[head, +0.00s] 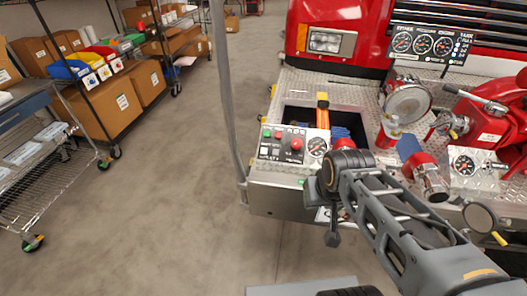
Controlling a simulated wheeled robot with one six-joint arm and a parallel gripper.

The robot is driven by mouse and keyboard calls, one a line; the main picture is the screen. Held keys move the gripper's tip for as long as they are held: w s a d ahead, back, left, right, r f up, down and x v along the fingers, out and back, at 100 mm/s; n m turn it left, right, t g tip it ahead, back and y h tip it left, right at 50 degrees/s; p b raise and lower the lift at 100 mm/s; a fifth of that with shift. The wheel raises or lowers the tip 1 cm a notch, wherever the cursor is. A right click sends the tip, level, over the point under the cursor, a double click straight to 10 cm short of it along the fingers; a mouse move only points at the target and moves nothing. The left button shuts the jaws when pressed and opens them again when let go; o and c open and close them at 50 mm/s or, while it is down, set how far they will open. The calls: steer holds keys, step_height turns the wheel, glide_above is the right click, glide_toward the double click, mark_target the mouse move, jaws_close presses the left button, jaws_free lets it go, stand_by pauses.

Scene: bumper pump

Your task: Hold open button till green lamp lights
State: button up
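The control panel (307,157) is a light plate on the front left of the truck's bumper. My gripper (332,236) is low in front of the bumper's front face, just below and right of the panel, apart from the buttons. Its fingers are too small and dark to judge.
Behind the panel is an open bin with an orange-handled item (322,110). Red valves and hose fittings (427,176) stand to the right, near my arm. A thin grey post (226,90) rises left of the bumper.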

jaws_close()
stand_by(1.0)
